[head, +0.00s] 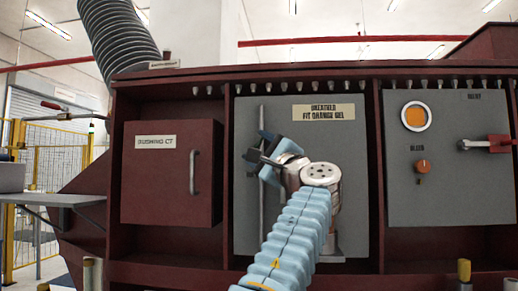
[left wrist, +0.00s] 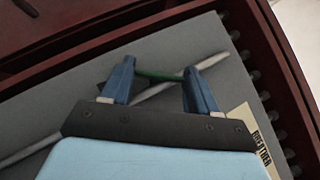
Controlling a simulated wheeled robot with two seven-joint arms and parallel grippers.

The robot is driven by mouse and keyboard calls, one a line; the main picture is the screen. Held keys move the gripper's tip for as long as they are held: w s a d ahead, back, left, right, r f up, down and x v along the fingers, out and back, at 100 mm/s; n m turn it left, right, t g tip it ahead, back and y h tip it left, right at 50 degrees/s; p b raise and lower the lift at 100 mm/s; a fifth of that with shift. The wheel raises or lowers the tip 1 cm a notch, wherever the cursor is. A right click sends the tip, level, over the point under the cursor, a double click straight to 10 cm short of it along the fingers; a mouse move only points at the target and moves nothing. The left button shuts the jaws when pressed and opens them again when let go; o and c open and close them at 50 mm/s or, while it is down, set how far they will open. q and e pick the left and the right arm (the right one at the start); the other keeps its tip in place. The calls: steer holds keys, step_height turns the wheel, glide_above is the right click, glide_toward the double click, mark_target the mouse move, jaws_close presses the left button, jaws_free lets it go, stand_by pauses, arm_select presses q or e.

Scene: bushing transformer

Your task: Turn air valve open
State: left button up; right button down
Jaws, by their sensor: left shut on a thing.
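My left gripper (head: 262,150) is in front of the grey middle panel, beside a thin vertical grey pipe. In the left wrist view its two blue fingers (left wrist: 158,82) stand apart, with a thin green bar (left wrist: 160,75) spanning between them. The gripper is shut on this bar, which looks like the valve's lever. The grey pipe (left wrist: 180,79) runs diagonally behind the fingers there, and shows upright in the head view (head: 262,190). In the head view my wrist and fingers hide the lever. My right gripper is not in view.
The grey panel (head: 350,200) carries a breather label (head: 324,112). Left is a dark red Bushing CT box (head: 160,180). Right is a panel with an orange window (head: 416,117), an orange bleed knob (head: 423,167) and a red lever (head: 496,144). Yellow fencing (head: 45,170) stands far left.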

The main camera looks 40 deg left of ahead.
arm_select(q)
steer(key=shift+n+g, duration=0.7)
steer(key=shift+n, duration=0.1)
steer(key=o, duration=1.1)
steer(key=shift+c, duration=0.2)
steer(key=b+v, duration=0.6)
steer(key=v, duration=0.7)
steer(key=shift+s+d, duration=0.3)
steer(key=shift+d, duration=0.1)
steer(key=shift+r, duration=0.15)
